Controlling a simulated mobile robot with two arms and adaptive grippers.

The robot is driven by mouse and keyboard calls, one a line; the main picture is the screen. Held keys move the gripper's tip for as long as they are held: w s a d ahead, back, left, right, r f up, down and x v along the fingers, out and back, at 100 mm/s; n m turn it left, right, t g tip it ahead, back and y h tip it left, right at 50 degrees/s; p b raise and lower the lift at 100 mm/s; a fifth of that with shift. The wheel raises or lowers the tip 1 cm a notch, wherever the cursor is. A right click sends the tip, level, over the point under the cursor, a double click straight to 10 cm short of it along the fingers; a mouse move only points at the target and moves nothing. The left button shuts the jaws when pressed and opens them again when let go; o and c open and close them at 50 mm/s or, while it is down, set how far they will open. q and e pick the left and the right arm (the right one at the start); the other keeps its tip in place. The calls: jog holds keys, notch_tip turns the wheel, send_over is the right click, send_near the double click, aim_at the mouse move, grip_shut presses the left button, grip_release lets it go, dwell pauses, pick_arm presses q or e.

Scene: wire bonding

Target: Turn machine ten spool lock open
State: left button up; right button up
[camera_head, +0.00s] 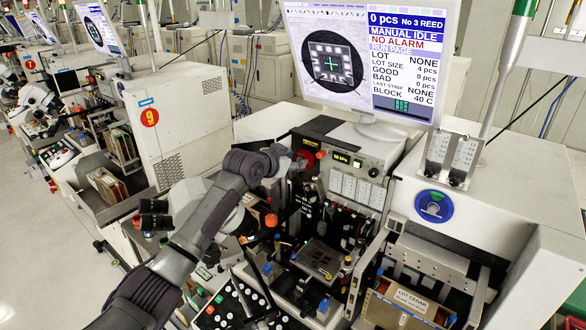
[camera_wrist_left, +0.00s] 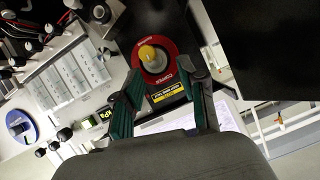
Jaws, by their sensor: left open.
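A label reading COPPER is on the red face. In the head view the red spool (camera_head: 307,157) shows on the machine, partly hidden by my left gripper (camera_head: 292,160). My left gripper (camera_wrist_left: 162,68) is open, its two green-lined fingers spread on either side of the lower part of the spool face. The knob lies just beyond the fingertips; I cannot tell whether they touch. My right gripper is not in view.
A monitor (camera_head: 365,55) stands above the machine. A panel with a green display (camera_head: 345,160) is right of the spool. Below are a work stage (camera_head: 318,260) and a lot magazine (camera_head: 400,308). Machine nine (camera_head: 178,115) is at left; open floor lies front left.

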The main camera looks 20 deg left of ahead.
pick_arm(q)
notch_tip(320, 180, up, 7)
dwell(0.3)
dwell(0.4)
